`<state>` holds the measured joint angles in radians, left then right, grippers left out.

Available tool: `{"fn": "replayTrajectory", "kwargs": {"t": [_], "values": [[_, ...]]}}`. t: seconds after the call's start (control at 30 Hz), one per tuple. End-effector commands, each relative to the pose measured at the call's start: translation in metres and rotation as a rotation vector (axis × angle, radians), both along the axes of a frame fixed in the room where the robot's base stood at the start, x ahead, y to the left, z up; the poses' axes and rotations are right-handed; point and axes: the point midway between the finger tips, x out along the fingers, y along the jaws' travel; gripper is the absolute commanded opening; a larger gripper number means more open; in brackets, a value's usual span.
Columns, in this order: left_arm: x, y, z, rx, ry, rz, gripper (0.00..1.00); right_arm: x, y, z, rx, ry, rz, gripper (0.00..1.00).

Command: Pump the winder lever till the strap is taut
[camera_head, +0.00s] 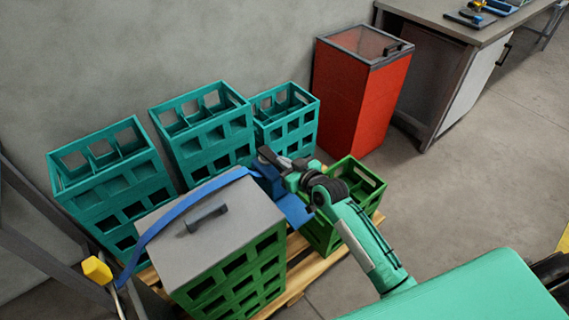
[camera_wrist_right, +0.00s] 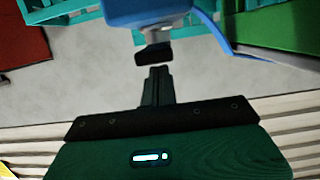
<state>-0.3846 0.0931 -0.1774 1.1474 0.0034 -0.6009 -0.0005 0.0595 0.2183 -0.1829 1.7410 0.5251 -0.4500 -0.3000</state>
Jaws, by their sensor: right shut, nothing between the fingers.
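The blue strap (camera_head: 180,208) runs in a curve over the grey lid (camera_head: 237,222) of a green crate stack and down past its left edge. The blue winder (camera_head: 268,182) sits at the lid's right side, partly hidden by my right gripper (camera_head: 268,155). In the right wrist view, the blue body (camera_wrist_right: 165,12) has a pale stem with a black end piece (camera_wrist_right: 153,53), which looks like the lever's grip. My right gripper (camera_wrist_right: 157,72) is shut and empty, its tips just short of that piece with a small gap. My left gripper is out of view.
Teal crates (camera_head: 205,135) stand behind along the wall. An open green crate (camera_head: 358,182) is beside my right arm on the wooden pallet (camera_head: 293,285). A red bin (camera_head: 355,95) and a workbench (camera_head: 440,15) stand behind. Floor at the right is clear.

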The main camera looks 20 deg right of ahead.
Motion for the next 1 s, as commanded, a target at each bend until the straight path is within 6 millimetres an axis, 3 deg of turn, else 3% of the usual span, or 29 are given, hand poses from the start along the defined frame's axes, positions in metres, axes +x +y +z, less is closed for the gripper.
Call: {"fn": "replayTrajectory", "kwargs": {"t": [0.43, 0.7, 1.0], "values": [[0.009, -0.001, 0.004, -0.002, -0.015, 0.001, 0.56, -0.001, -0.001, -0.005, -0.001, 0.001, -0.001, 0.0], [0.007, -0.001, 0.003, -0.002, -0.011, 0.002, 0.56, -0.005, -0.002, -0.03, -0.003, 0.003, 0.001, 0.0], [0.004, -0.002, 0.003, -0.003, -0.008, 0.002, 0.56, -0.006, -0.002, -0.034, -0.002, 0.01, 0.001, 0.0]]}}
